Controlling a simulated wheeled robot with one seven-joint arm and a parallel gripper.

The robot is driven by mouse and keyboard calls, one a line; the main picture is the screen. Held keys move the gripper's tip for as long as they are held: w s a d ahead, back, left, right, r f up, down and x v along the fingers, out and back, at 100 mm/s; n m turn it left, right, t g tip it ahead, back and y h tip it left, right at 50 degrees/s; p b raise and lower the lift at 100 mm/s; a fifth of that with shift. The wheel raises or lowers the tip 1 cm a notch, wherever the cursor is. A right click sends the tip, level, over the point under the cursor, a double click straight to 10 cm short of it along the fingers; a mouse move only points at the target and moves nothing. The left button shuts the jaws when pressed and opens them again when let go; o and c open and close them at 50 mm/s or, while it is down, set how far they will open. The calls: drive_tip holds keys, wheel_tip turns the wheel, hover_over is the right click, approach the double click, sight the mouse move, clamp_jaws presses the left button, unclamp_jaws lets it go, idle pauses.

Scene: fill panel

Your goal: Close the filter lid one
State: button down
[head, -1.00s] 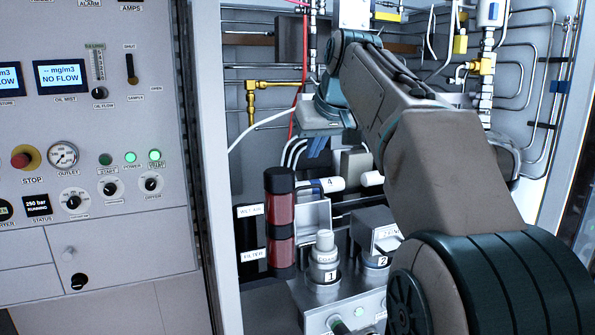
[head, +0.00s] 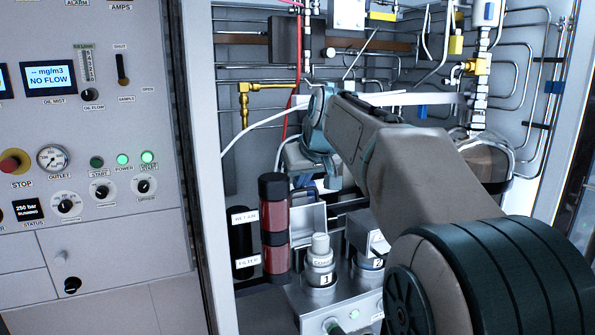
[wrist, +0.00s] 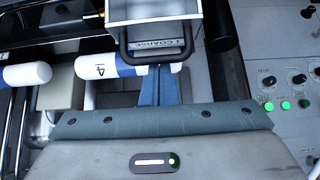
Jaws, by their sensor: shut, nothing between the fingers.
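Filter lid one is a grey metal flap (head: 308,217) standing raised behind the filter housing marked 1 (head: 320,262) in the head view. In the wrist view its label plate, reading "1 COARSE" (wrist: 168,46), shows at top centre, framed by a black U-shaped handle (wrist: 125,40). My gripper (wrist: 159,72) has its blue fingers together and empty. Their tips are just below the handle in the wrist view; I cannot tell whether they touch it. In the head view my arm hides part of the area behind the lids.
A white cylinder marked 4 (wrist: 105,68) lies close to my fingers. Lid two (head: 378,243) stands right of lid one. A red-and-black canister (head: 274,225) is just left. The control panel (head: 110,130) fills the left side; pipes line the back wall.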

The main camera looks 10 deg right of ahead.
drive_tip(key=shift+s+d+f, duration=0.1)
drive_tip(key=shift+s, duration=0.15)
drive_tip(key=shift+b, duration=0.35)
